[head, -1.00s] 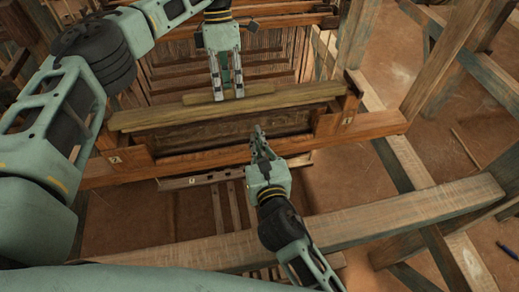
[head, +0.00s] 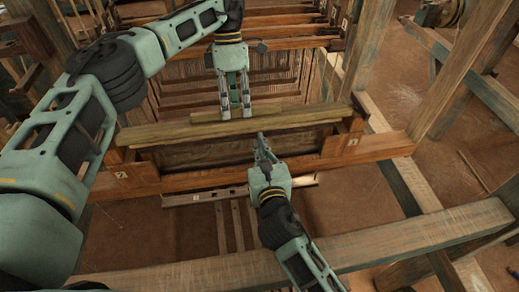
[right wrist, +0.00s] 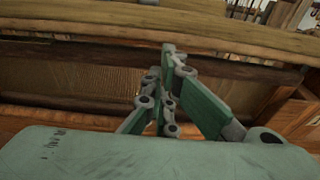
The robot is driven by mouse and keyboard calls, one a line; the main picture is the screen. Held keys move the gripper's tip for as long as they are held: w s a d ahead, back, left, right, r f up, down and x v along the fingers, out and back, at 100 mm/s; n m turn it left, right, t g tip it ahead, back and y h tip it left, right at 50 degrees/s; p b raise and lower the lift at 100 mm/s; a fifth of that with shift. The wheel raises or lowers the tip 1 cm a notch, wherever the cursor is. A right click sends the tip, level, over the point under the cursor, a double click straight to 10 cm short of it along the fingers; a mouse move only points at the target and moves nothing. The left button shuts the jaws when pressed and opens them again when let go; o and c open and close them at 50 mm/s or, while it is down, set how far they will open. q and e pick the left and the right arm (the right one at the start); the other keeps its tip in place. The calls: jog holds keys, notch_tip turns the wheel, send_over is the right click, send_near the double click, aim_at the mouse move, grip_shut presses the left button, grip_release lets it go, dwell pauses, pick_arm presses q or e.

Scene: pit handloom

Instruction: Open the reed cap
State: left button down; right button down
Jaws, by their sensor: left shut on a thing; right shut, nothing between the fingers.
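The reed cap (head: 170,132) is a long olive-brown wooden bar along the top of the batten frame. A shorter yellowish strip (head: 285,111) stands along its back edge. My left gripper (head: 235,114) points down from behind, shut on the strip at its middle. The dark reed panel (head: 190,155) shows under the cap. My right gripper (head: 262,139) is shut and empty, in front of the panel with its tips near the cap's lower front edge. In the right wrist view, its fingers (right wrist: 168,52) overlap the panel below the cap (right wrist: 80,24); contact cannot be told.
The lower batten rail (head: 370,149) runs in front, with upright end blocks. A thick beam (head: 430,232) crosses nearer to me. Loom posts (head: 465,70) stand at right, and rows of harness bars (head: 270,50) lie behind. Bare floor (head: 420,120) shows at right.

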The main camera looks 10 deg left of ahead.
jog(key=shift+w+a+r, duration=0.1)
jog(key=shift+r, duration=0.5)
pick_arm(q)
jog(key=c, duration=1.6)
grip_release()
jog(key=shift+s+f, duration=0.1)
pick_arm(e)
jog(key=shift+r, duration=0.15)
